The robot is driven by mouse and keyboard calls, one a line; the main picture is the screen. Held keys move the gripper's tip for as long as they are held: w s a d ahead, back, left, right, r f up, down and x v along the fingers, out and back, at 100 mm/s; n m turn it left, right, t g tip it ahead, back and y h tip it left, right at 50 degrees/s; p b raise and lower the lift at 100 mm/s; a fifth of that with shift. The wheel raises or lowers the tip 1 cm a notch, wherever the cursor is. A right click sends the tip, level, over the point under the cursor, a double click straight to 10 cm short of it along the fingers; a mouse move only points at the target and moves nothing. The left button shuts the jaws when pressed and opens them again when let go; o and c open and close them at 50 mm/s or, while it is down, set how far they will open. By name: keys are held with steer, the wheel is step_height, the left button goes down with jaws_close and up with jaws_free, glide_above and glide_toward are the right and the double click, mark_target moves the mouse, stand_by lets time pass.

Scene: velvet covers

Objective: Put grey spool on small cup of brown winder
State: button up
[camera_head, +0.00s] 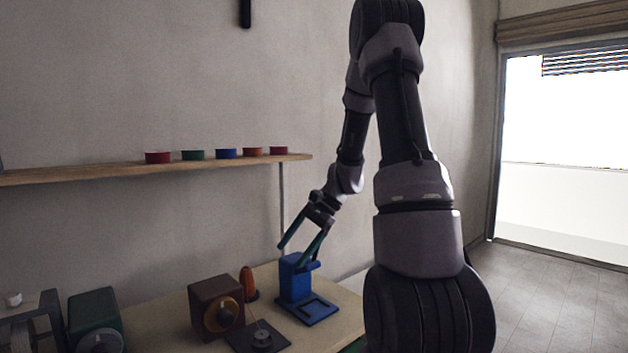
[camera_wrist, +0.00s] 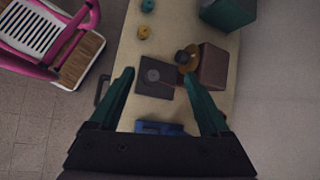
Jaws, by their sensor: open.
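The brown winder (camera_head: 207,296) stands on the table, a brown box with an orange-brown disc (camera_head: 227,314) on its front. It also shows in the wrist view (camera_wrist: 214,68). A dark flat plate (camera_head: 243,339) lies in front of it. A small grey round piece (camera_head: 262,338) sits on the plate and also shows in the wrist view (camera_wrist: 153,75); I cannot tell whether it is the grey spool or the small cup. My gripper (camera_head: 292,255) is open and empty, above the blue winder (camera_head: 295,277), to the right of the brown one.
An orange upright piece (camera_head: 247,281) stands between the brown and blue winders. A green winder (camera_head: 92,312) stands left. A small pale cylinder (camera_head: 14,299) is at far left. Yellow spool (camera_wrist: 144,32) and pink chair (camera_wrist: 40,28) show in the wrist view. A shelf (camera_head: 110,169) holds several coloured discs.

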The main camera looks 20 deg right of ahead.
steer(key=s+a+r+n+t+h, duration=0.2)
steer(key=s+r+n+t+h, duration=0.4)
steer(key=s+r, duration=1.1)
step_height(320, 180, up, 4)
steer(key=shift+s+a+f+n+t, duration=0.15)
steer(key=shift+s+n+t, duration=0.3)
steer(key=shift+n, duration=0.45)
